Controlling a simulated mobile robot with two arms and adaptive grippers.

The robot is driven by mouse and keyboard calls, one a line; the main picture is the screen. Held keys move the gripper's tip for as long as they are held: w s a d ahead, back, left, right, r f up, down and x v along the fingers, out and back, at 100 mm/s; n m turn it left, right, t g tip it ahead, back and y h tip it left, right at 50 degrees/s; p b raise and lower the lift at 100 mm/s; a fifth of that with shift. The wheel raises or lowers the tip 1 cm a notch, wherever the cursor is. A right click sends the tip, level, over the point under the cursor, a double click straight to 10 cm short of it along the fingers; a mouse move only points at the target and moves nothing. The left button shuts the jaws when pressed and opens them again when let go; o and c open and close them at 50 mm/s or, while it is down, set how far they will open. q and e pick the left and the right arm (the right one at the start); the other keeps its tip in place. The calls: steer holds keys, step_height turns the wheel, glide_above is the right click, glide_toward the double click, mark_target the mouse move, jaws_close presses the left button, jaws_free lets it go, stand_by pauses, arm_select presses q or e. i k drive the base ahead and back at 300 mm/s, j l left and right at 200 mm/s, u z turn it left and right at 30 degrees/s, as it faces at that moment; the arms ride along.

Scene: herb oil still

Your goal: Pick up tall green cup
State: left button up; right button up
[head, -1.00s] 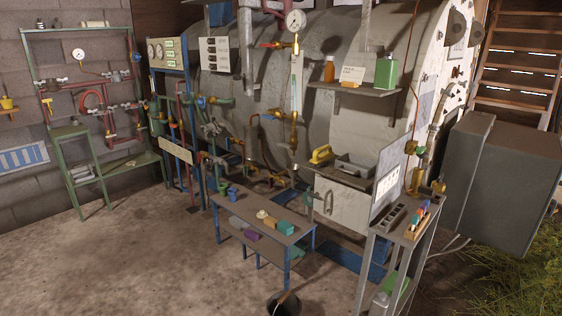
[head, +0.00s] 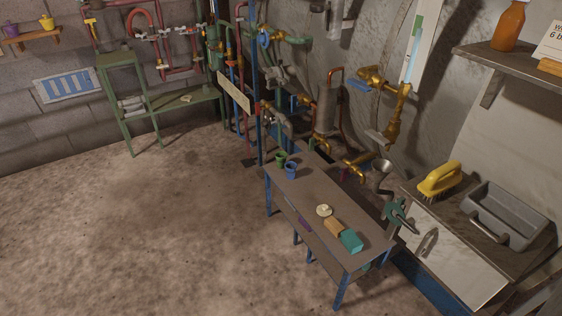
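A green cup (head: 281,160) stands upright at the far end of the low table (head: 308,188) in the head view. A blue cup (head: 291,170) stands close beside it, a little nearer to me and to the right, and partly overlaps it. The two look similar in height at this distance. Neither of my grippers is in view.
The floor (head: 170,230) left of the table is clear.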

mark_target(281, 156)
steer(key=i+j+z, duration=0.1)
steer(key=i+j, duration=0.6)
steer(key=j, duration=0.1)
